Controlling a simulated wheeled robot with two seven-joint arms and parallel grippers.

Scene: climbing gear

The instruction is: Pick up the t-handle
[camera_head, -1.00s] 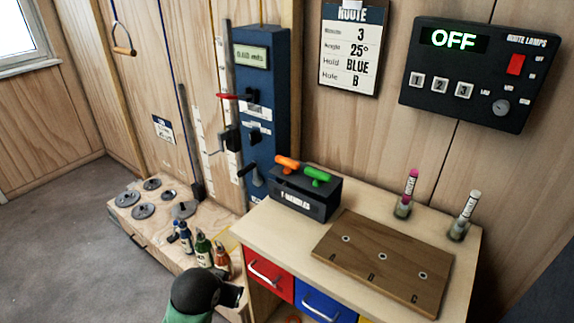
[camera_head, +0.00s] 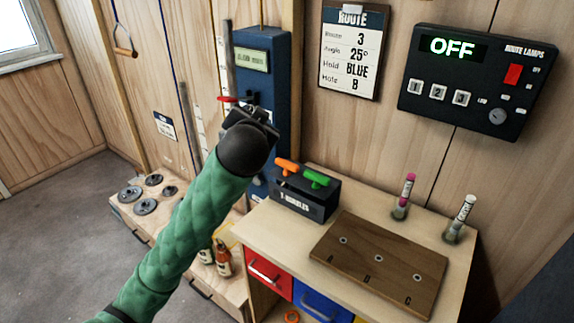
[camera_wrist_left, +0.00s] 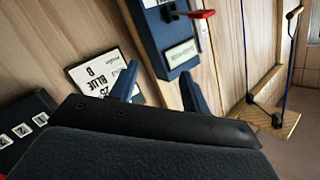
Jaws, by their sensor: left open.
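Two T-handles, one orange (camera_head: 287,166) and one green (camera_head: 317,178), stand in a black box (camera_head: 302,205) lettered for handles, at the back left of the wooden workbench (camera_head: 262,238). My left gripper (camera_head: 258,119) is raised in front of the blue wall unit, above and left of the box, apart from both handles. In the left wrist view its two blue fingers (camera_wrist_left: 160,90) are spread with nothing between them. That view shows neither T-handle. My right gripper is not in view.
A wooden board (camera_head: 382,264) with several holes lies on the bench. Two markers (camera_head: 403,196) (camera_head: 460,219) stand in holders at the right. The blue wall unit (camera_head: 262,70) with a red lever (camera_wrist_left: 202,15) is behind my gripper. Bottles (camera_head: 222,258) stand at the lower left.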

